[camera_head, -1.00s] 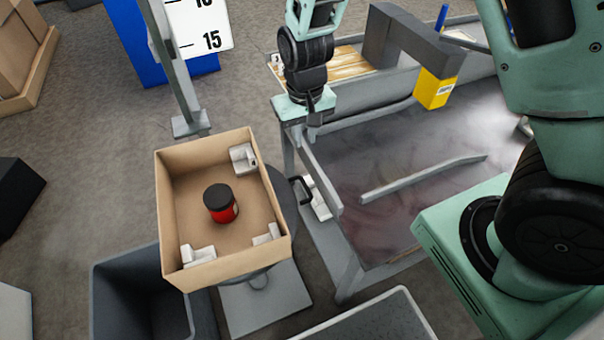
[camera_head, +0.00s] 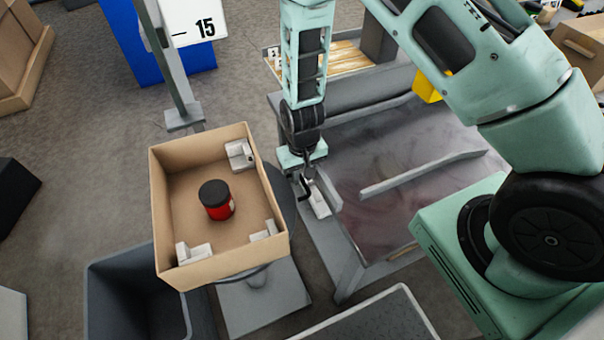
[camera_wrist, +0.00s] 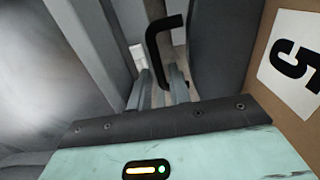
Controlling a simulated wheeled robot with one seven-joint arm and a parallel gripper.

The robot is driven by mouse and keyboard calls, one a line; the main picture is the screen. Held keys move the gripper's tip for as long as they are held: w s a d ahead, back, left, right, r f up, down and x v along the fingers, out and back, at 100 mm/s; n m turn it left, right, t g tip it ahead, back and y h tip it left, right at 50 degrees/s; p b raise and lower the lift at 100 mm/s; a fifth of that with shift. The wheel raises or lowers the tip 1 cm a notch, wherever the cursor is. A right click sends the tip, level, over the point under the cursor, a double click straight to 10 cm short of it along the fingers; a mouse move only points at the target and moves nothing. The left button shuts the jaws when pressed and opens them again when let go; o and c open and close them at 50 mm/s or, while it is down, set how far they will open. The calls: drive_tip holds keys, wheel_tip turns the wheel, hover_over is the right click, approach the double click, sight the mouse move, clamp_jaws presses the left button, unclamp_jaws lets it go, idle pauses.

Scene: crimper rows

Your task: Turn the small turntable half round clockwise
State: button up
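The small turntable (camera_head: 283,200) is a dark grey disc, mostly hidden under an open cardboard box (camera_head: 157,215). A black bent handle (camera_head: 303,190) stands at the disc's right side, by the bench; what it is fixed to is unclear. In the wrist view the handle (camera_wrist: 152,50) lies just beyond the fingertips.
The box holds a red jar with a black lid (camera_head: 217,200) and several white corner pieces. A grey bench (camera_head: 350,275) stands close on the right. A grey bin (camera_head: 100,300) is at lower left, and a post (camera_head: 176,70) stands behind the box.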

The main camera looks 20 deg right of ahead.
clamp_jaws()
drive_tip(key=shift+s, duration=0.1)
